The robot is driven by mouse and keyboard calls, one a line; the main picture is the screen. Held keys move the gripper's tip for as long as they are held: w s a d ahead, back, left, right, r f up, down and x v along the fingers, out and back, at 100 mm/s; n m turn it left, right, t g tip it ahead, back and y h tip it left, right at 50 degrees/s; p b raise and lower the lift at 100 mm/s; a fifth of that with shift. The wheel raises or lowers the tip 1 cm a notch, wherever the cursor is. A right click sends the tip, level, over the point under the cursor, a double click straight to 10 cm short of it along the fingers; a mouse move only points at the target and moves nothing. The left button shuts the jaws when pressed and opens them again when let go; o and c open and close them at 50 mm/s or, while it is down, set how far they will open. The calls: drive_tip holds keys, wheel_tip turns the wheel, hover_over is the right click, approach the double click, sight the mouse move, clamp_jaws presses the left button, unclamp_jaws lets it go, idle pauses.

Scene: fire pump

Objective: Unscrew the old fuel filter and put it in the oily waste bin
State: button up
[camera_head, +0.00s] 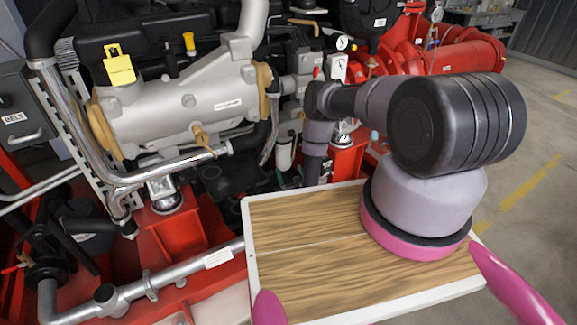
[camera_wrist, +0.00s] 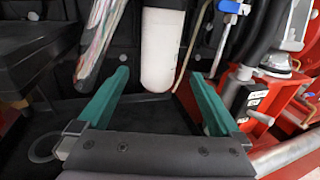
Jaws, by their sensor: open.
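A white cylindrical canister, which looks like the fuel filter (camera_wrist: 161,55), hangs upright in the wrist view. In the head view a small white canister (camera_head: 284,156), probably the same one, shows low on the engine beside my arm. My gripper (camera_wrist: 158,74) has teal fingers spread wide. The canister's lower end shows between the fingertips, with a gap on each side; I cannot tell how deep it sits between them. I see no waste bin in either view.
A clear hose (camera_wrist: 100,38) hangs left of the canister, and a thin tube and blue-handled valve (camera_wrist: 229,7) are on the right. Red framework (camera_head: 176,228) and a silver pipe (camera_head: 185,270) lie in front of the engine. Open floor (camera_head: 545,190) is at right.

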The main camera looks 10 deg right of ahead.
sight(288, 163)
drive_tip(key=shift+w+a, duration=0.2)
drive_tip(key=shift+w, duration=4.9)
drive_tip(key=shift+w, duration=0.3)
clamp_jaws()
drive_tip(key=shift+y, duration=0.3)
drive_tip(key=n+y, duration=0.1)
drive_tip(key=y, duration=0.1)
drive_tip(key=n+g+y, duration=0.1)
drive_tip(key=n+y, duration=0.2)
drive_tip(key=shift+w+d+y, duration=0.1)
drive_tip(key=shift+d+y, duration=0.2)
drive_tip(key=shift+a+r, duration=0.1)
drive_tip(key=shift+a, duration=0.05)
drive_tip(key=shift+f, duration=1.55)
